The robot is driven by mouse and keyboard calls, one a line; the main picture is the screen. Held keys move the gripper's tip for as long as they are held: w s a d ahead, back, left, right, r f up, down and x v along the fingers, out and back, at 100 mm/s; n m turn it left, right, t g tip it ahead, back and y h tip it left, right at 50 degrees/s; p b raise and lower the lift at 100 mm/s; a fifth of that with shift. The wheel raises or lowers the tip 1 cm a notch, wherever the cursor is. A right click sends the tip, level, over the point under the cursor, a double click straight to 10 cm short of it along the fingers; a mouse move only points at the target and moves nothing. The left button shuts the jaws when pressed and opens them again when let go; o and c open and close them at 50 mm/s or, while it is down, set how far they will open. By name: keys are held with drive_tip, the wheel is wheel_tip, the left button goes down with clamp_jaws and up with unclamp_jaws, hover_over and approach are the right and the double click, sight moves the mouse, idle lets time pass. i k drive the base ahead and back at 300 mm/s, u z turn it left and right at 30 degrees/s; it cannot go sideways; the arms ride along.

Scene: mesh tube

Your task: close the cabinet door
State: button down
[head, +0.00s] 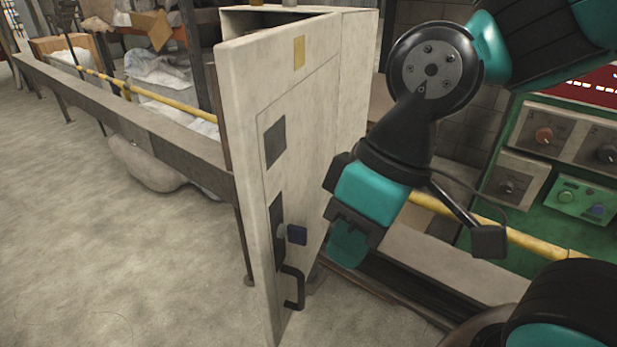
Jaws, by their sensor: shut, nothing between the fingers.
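The cabinet (355,70) is a worn, off-white metal box standing in the middle of the view. Its door (300,95) stands open and swung out toward me. My gripper (346,250) is shut and empty. It points down to the right of the door and handle, apart from the handle in the picture. Whether it touches the door cannot be told. The cabinet's inside is mostly hidden behind the door.
A long metal rail (130,120) with a yellow pipe (185,107) runs to the left behind the door. A green control panel (560,185) with knobs stands at the right. A pale sack (147,165) lies under the rail. The concrete floor at the left front is clear.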

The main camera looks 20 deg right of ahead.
sight(279, 86)
drive_tip(key=u, duration=0.45)
drive_tip(key=k, duration=1.1)
drive_tip(key=z, duration=0.2)
drive_tip(key=i, duration=0.55)
drive_tip(key=z, duration=0.35)
